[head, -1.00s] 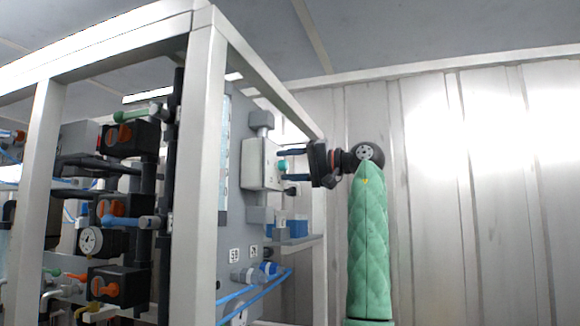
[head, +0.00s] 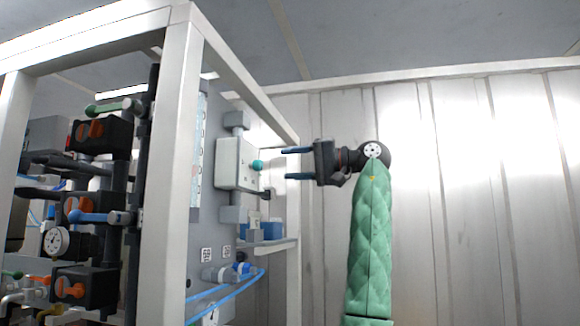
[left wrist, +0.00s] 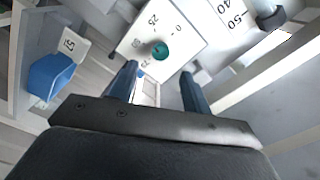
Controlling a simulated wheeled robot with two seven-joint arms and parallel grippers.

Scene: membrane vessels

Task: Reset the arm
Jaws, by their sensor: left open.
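My left gripper (head: 298,163) is in the middle of the head view, at the end of my green-sleeved arm. Its two blue fingers point left and are apart with nothing between them. A white box with a teal knob (head: 257,165) is mounted on the grey panel to the left of the fingers, with a gap between. In the left wrist view, the teal knob (left wrist: 160,52) on the white box (left wrist: 185,30) lies beyond the two fingers (left wrist: 158,88). Printed numbers show around the knob. My right gripper is not in view.
A white frame post (head: 181,170) stands left of the panel. Valves with orange handles (head: 78,205) are further left. Blue blocks (head: 270,230) sit on a shelf below the box, with blue tubes (head: 225,287) lower down. The space right of my arm is open before a corrugated wall (head: 480,200).

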